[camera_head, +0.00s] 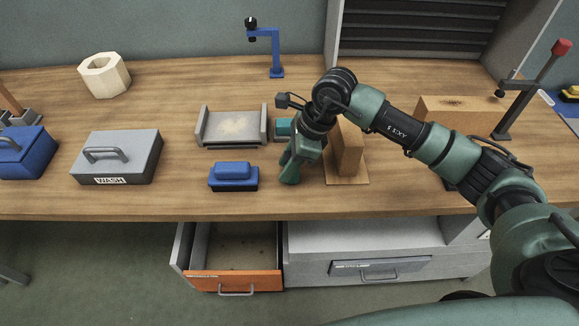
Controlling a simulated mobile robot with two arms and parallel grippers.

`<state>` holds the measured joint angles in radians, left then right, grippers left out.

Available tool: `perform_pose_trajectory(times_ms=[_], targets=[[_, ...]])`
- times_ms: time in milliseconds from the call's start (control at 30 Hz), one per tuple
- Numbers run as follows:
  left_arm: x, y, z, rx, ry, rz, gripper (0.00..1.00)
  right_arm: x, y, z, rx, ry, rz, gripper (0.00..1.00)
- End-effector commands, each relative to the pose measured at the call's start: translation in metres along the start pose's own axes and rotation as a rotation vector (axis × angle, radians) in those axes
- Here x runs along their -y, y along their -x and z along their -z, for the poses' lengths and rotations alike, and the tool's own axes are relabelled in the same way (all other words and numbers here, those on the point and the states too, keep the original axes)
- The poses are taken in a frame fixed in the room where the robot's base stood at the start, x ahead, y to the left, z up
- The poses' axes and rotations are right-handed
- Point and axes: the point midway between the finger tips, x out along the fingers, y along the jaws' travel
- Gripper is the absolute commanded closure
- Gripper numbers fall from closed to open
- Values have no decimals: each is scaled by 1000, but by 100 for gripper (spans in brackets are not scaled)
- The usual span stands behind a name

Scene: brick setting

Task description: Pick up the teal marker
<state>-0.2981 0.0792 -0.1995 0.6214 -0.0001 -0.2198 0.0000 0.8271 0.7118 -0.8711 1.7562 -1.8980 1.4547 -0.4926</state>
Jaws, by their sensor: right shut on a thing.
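My right gripper (291,175) points down over the worktop, between a blue block and an upright tan brick. It is shut on a small teal-green piece, which I take to be the teal marker; the green fingers and the wrist hide most of it, so its outline is unclear. I cannot tell whether it touches the worktop. A teal block (284,128) sits just behind the gripper, partly covered by the wrist. My left gripper is not in view.
The wooden worktop (60,190) holds a blue-topped block (233,176), grey tray (231,142), WASH box (117,157), blue box (25,152), blue stand (274,55) and tan brick (346,150). A red-knobbed lever (530,90) stands right. An orange-fronted drawer (232,279) is open below.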

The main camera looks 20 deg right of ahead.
Motion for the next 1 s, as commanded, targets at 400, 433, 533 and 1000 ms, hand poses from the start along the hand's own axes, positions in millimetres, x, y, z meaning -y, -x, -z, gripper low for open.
perform_pose_trajectory(times_ms=[400,433,533,1000], targets=[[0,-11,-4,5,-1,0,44,2,48,-20,3,3,8,100],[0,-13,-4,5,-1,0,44,2,55,-23,4,4,8,100],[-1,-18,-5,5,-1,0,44,2,83,-35,4,5,10,100],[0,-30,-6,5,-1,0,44,0,177,-74,2,2,2,100]])
